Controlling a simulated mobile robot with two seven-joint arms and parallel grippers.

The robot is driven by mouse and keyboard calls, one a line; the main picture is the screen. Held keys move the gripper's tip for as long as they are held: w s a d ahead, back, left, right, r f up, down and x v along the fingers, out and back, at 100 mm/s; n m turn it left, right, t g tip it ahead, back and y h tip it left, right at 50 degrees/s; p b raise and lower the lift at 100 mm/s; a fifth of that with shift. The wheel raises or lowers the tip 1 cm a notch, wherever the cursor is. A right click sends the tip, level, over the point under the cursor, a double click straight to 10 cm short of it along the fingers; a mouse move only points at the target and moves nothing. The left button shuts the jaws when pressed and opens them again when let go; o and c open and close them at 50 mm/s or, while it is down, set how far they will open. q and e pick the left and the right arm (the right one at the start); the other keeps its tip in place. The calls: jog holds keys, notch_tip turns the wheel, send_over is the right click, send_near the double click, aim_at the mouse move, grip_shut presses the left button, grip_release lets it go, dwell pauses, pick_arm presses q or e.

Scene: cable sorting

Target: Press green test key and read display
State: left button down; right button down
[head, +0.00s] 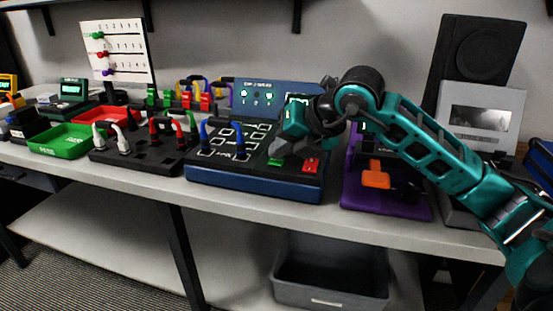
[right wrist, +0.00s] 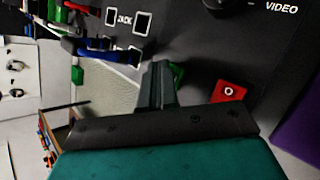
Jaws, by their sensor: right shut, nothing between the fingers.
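The cable tester (head: 240,187) is a dark blue box with a black top, in the middle of the bench in the head view. Its green key (head: 276,162) sits near the front, left of a red key (head: 311,165). My right gripper (head: 280,148) is shut and empty, its tips right at the green key. In the right wrist view the shut fingers (right wrist: 157,86) partly cover the green key (right wrist: 177,73), and the red key (right wrist: 229,91) is beside them. I cannot tell whether they touch the key. A small screen (head: 297,99) is partly hidden behind my right gripper. My left gripper is not in view.
A blue cable (head: 240,148) is plugged into the tester's top. A black cable block (head: 137,156) and green tray (head: 60,142) stand to the left. A purple unit (head: 385,202) with an orange part is to the right. A grey bin (head: 330,290) sits below.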

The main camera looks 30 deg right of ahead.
aim_at(281, 162)
jog(key=shift+r+p, duration=0.55)
jog(key=shift+r, duration=0.2)
jog(key=shift+r, duration=0.1)
notch_tip(281, 162, up, 5)
jog(key=p, duration=0.4)
dwell(0.7)
